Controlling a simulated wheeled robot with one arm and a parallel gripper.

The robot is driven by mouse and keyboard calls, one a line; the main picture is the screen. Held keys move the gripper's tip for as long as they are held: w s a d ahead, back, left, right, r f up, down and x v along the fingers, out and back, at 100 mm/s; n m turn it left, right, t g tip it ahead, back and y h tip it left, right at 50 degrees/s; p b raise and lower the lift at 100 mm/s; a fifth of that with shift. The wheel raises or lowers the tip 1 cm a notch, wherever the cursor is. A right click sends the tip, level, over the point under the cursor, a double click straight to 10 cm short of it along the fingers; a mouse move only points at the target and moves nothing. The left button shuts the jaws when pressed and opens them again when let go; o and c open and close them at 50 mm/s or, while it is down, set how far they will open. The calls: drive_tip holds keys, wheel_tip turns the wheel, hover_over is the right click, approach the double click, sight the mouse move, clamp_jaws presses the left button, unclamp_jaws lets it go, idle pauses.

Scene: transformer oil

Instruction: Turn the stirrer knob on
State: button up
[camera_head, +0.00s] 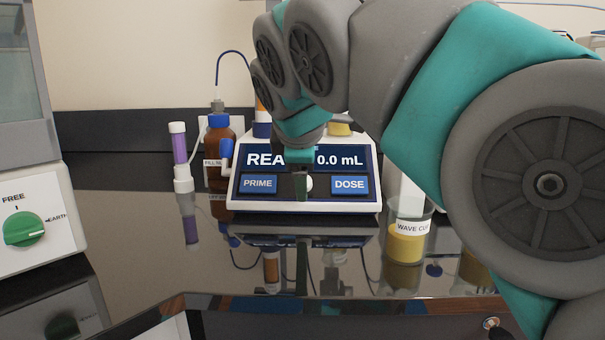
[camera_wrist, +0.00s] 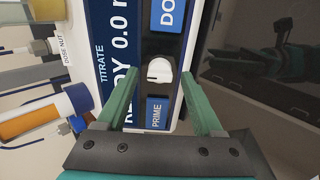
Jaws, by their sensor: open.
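The white round knob (camera_wrist: 159,69) sits on the titrator's front panel between the PRIME button (camera_wrist: 157,113) and the DOSE button (camera_wrist: 168,14). In the head view the knob (camera_head: 309,183) is partly hidden behind my gripper (camera_head: 301,186). In the wrist view the two green fingers of my gripper (camera_wrist: 160,78) are spread, one on each side of the knob, with gaps between them and it. The titrator (camera_head: 240,199) shows READY and 0.0 mL on its display. I cannot tell how far the fingertips are from the panel.
A green FREE/EARTH knob (camera_head: 24,229) is on a white unit at far left. The dark glossy bench in front is clear.

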clamp_jaws()
idle(0.4)
